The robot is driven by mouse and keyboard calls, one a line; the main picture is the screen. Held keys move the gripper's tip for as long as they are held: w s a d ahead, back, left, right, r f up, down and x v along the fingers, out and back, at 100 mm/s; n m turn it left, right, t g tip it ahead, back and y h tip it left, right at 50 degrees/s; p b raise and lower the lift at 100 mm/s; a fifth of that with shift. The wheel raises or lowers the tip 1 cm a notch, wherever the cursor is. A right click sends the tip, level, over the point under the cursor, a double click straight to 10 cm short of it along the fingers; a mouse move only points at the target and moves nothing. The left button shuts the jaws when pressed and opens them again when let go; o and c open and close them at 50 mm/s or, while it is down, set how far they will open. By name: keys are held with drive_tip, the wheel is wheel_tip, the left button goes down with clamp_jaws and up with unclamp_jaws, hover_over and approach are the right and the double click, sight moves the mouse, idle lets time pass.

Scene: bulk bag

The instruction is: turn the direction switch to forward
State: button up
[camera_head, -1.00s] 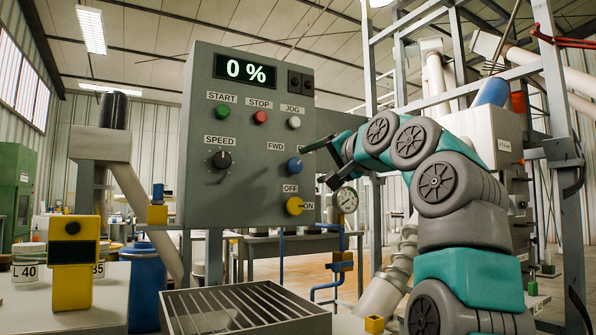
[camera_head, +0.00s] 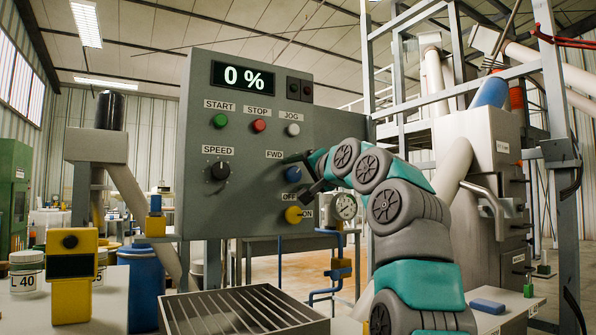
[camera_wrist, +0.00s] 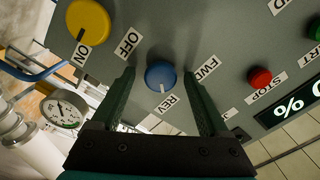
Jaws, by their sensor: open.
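The direction switch is a blue knob (camera_head: 291,174) on the grey control panel (camera_head: 240,200), below the FWD label. In the wrist view, the blue knob (camera_wrist: 160,75) lies between the FWD and REV labels. Its white mark points toward the REV label. My gripper (camera_head: 302,174) is open in front of the panel at the knob. In the wrist view, my gripper (camera_wrist: 158,78) has one finger on each side of the knob. The knob shows between the fingertips. I cannot tell whether they touch it.
A yellow ON/OFF knob (camera_head: 293,215) sits just below the blue one. The black speed knob (camera_head: 219,171) is to the left. The stop button (camera_head: 258,125) and jog button (camera_head: 293,129) are above. A pressure gauge (camera_head: 345,205) is close on the right. The display reads 0 %.

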clamp_jaws()
idle(0.5)
